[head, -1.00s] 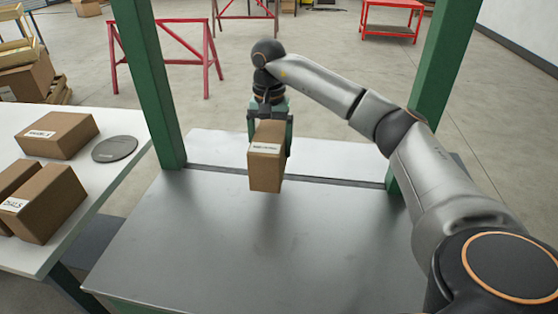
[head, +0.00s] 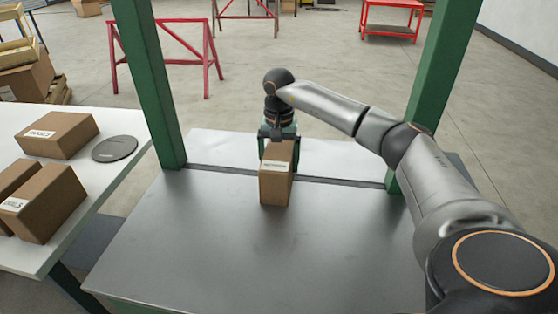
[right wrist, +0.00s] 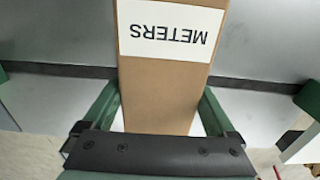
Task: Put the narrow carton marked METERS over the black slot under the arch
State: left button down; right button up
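My right gripper (head: 278,148) is shut on the carton, with a green finger at each side. The black slot (head: 335,181) runs across the table between the green posts. The carton hides part of the slot, which shows at both sides of it in the right wrist view (right wrist: 255,84). My left gripper is not in view.
Green posts (head: 150,85) and (head: 440,80) stand at either side of the table. A white table (head: 110,180) at the left holds several brown cartons (head: 57,134) and a grey disc (head: 115,149). The front of the metal table (head: 250,260) is clear.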

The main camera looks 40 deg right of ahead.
jog(key=shift+o, duration=0.5)
jog(key=shift+r, duration=0.15)
notch_tip(320, 180, up, 12)
jog(key=shift+r+p, duration=0.1)
jog(key=shift+p, duration=0.2)
